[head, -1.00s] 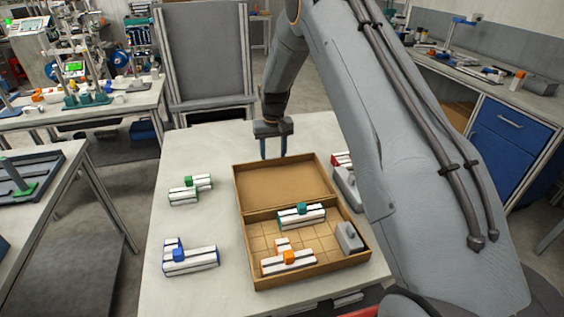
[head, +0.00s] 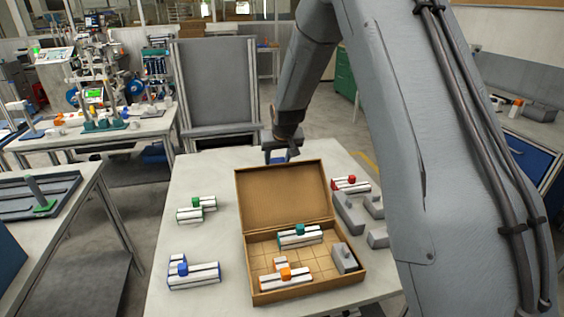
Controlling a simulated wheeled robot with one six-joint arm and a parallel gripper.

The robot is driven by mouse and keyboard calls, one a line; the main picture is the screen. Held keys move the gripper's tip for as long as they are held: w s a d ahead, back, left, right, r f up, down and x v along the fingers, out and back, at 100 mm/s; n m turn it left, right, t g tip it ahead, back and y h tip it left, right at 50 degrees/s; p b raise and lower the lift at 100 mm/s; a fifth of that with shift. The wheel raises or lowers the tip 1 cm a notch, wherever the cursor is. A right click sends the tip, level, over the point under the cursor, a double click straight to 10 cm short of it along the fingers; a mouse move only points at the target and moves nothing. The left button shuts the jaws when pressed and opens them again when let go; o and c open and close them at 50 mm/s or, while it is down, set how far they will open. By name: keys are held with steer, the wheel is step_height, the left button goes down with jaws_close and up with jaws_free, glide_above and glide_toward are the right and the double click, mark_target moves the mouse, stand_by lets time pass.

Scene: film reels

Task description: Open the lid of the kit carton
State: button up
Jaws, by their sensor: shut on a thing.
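The kit carton (head: 310,296) is a brown cardboard box on the pale table, its tray open to view. Its lid (head: 283,200) stands raised at the far side, its inner face towards me. Inside the tray are a pale piece with a teal block (head: 300,231), a pale piece with an orange block (head: 286,274) and a grey block (head: 344,258).
Pale pieces with green (head: 197,203) and blue (head: 180,269) blocks lie left of the carton. A red-topped piece (head: 350,183) and several grey blocks (head: 349,212) lie to its right. My arm covers the right side. A grey chair-like frame (head: 215,85) stands behind the table.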

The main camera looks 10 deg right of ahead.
steer(key=shift+s+a+f, duration=0.1)
steer(key=shift+s+f, duration=0.1)
steer(key=shift+s, duration=0.15)
steer(key=o, duration=1.5)
steer(key=shift+s+r, duration=0.15)
steer(key=shift+r, duration=0.25)
steer(key=b+v, duration=0.2)
steer(key=v, duration=0.5)
steer(key=shift+r, duration=0.1)
